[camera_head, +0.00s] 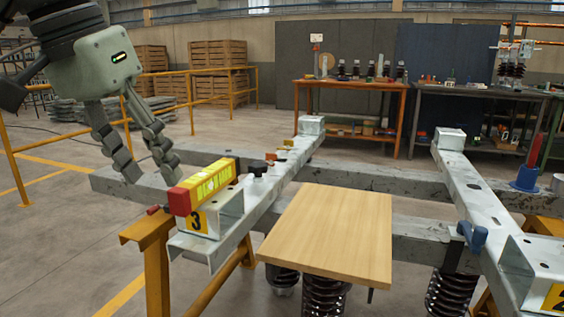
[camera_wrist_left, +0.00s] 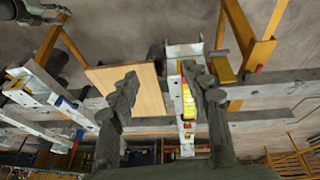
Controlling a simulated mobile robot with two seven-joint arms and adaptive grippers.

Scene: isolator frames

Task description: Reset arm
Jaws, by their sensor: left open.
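My left gripper (camera_head: 152,174) is open and empty in the head view, with its two segmented fingers apart and pointing down. It hangs at the left, beside the near end of the left grey rail (camera_head: 262,192) of the frame. A yellow spirit-level-like block with a red end (camera_head: 207,184) lies on that rail, just right of the fingers. In the left wrist view the gripper's fingers (camera_wrist_left: 166,85) are spread, with the yellow block (camera_wrist_left: 188,101) showing between them.
A wooden board (camera_head: 333,232) lies across the frame between the rails. A blue clamp-like part (camera_head: 472,237) and a red-and-blue tool (camera_head: 529,168) are on the right rail side. An orange-legged bench (camera_head: 351,84) stands behind. Yellow railings (camera_head: 100,135) bound the left; floor there is open.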

